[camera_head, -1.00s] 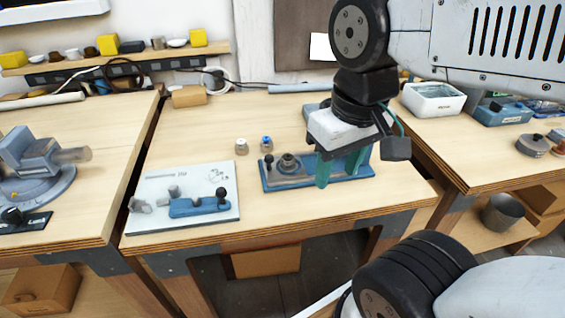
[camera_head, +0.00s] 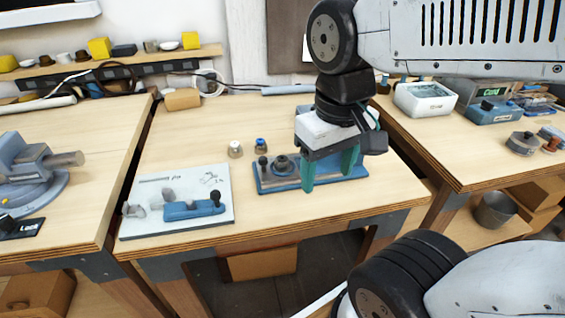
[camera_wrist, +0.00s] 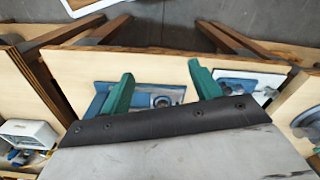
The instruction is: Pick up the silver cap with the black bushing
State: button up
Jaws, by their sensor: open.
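Two small caps stand upright on the middle table: a silver cap with a pale top (camera_head: 235,149) and a silver cap with a blue top (camera_head: 261,145). I cannot make out a black bushing on either. A blue fixture (camera_head: 270,186) in front of them carries a dark-centred round part (camera_head: 283,164) and a black knob; the round part also shows in the wrist view (camera_wrist: 162,101). My gripper (camera_head: 330,172) points down over the fixture's right part, right of both caps. Its green fingers are apart with nothing between them, also in the wrist view (camera_wrist: 160,72).
A white board (camera_head: 150,222) with a blue holder and grey parts lies at the table's front left. A cardboard box (camera_head: 182,99) stands at the back. A blue vise (camera_head: 25,165) is on the left table, a white bin (camera_head: 425,98) on the right one.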

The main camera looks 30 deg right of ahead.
aim_at(282, 157)
jog(key=w+d+f+n, duration=0.1)
jog(key=w+f, duration=0.1)
jog(key=w, duration=0.5)
jog(key=w+d+f+n, duration=0.2)
jog(key=w, duration=0.6)
jog(key=w+d+f+n, duration=0.1)
jog(key=w+f+n, duration=0.1)
jog(key=w, duration=0.5)
jog(key=shift+w+d+f+g, duration=0.25)
jog(key=shift+w+d+g, duration=0.05)
jog(key=shift+w, duration=0.05)
jog(key=shift+f, duration=0.1)
jog(key=f, duration=0.7)
jog(key=shift+s+f, duration=0.3)
jog(key=shift+s, duration=0.05)
jog(key=c, duration=1.2)
jog(key=shift+r, duration=0.1)
